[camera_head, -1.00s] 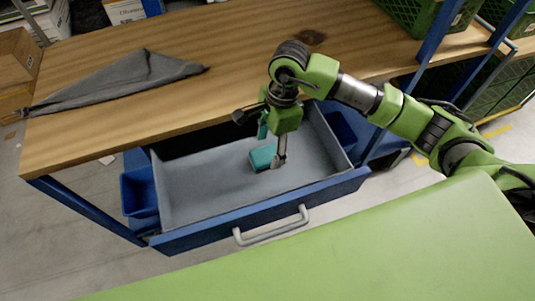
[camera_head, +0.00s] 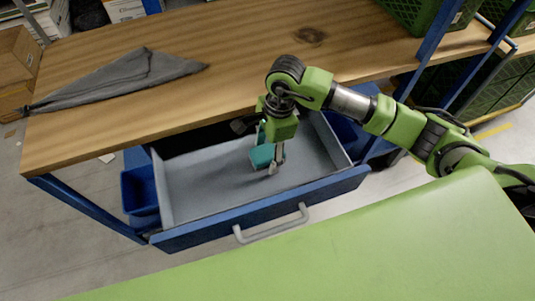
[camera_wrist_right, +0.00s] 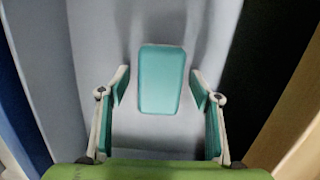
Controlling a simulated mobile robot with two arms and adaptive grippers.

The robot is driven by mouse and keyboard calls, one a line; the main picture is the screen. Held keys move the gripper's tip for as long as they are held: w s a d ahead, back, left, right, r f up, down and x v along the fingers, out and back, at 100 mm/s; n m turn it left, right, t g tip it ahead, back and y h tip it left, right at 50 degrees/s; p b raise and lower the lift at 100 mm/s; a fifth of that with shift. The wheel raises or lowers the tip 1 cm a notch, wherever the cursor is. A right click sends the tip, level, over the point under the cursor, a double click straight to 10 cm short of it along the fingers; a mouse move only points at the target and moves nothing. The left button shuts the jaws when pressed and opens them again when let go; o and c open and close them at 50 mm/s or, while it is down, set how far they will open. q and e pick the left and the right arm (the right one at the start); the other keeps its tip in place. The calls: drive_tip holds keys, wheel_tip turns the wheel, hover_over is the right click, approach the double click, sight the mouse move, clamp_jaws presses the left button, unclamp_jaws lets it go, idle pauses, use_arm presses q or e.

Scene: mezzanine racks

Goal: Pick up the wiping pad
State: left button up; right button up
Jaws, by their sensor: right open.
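The teal wiping pad (camera_head: 262,155) lies in the open grey drawer (camera_head: 205,186), partly hidden by my right gripper in the head view. In the right wrist view the pad (camera_wrist_right: 161,79) is a rounded rectangle lying flat on the drawer floor. My right gripper (camera_head: 270,165) points down into the drawer, above the pad. In the right wrist view its two fingers (camera_wrist_right: 161,88) stand apart, one on each side of the pad, with a gap to it on both sides. My left gripper is not in view.
The blue drawer front with a grey handle (camera_head: 271,225) faces me. The wooden tabletop (camera_head: 190,55) overhangs the drawer's rear. Blue bins (camera_head: 140,192) flank the drawer. Green crates (camera_head: 420,12) stand at the upper right.

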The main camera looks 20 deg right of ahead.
drive_tip(key=shift+f, duration=0.1)
idle(0.4)
drive_tip(key=c, duration=1.2)
